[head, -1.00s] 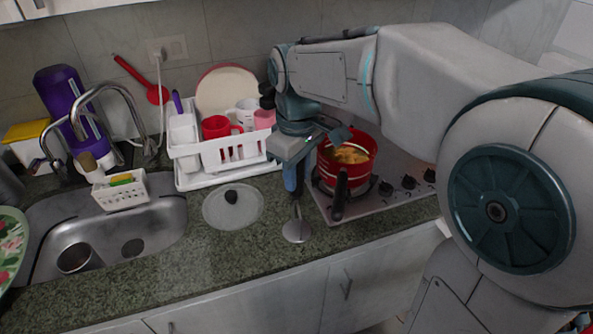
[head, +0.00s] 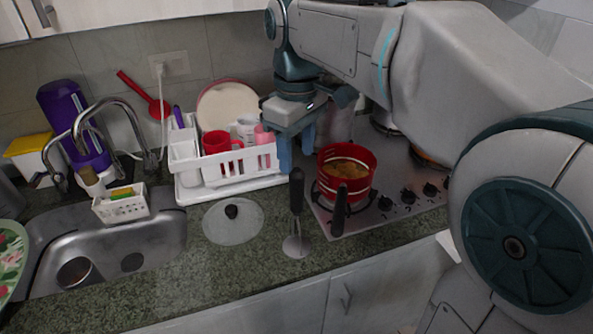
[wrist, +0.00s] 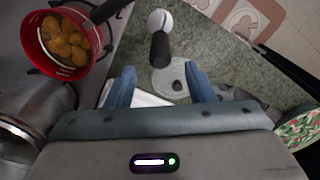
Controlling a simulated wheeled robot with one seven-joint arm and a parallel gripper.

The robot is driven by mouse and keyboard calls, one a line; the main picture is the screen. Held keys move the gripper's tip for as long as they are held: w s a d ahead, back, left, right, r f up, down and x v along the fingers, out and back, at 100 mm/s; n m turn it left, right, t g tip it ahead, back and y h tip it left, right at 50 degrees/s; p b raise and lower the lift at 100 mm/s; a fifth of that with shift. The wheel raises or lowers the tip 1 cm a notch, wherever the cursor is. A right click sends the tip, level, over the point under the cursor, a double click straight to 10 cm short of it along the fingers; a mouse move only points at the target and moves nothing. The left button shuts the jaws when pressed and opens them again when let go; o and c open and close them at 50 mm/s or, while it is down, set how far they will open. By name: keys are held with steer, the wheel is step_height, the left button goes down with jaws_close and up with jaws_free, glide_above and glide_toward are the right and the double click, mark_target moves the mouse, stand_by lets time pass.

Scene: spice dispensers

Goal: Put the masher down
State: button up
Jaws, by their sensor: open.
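The masher (head: 296,221) stands upright on the granite counter in the head view, its grey head down and its black handle up. It is between the glass lid and the stove. In the wrist view the masher's black handle (wrist: 160,48) points toward the camera, beyond the fingertips. My gripper (head: 297,160) is above and behind the masher, with its blue fingers apart and nothing between them. In the wrist view my gripper (wrist: 160,83) is open, and the masher is clear of both fingers.
A red pot (head: 347,183) with food sits on the stove (head: 395,212), right of the masher. A glass lid (head: 233,221) lies on the counter to the left. A white dish rack (head: 232,166) stands behind. The counter's front edge is close to the masher.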

steer(key=shift+r, duration=1.5)
steer(key=s+d+f+m, duration=0.1)
steer(key=d+f, duration=0.1)
steer(key=s+d+f+m+t, duration=0.1)
steer(key=s+d+f+m, duration=0.2)
steer(key=s+d+f, duration=0.1)
steer(key=f, duration=0.1)
steer(key=shift+d+m, duration=0.4)
steer(key=s+d+f+m+t, duration=0.2)
steer(key=s+d+f+m, duration=0.3)
steer(key=s+f, duration=0.2)
step_height(320, 180, down, 3)
steer(key=shift+s+r, duration=0.2)
steer(key=shift+c, duration=0.3)
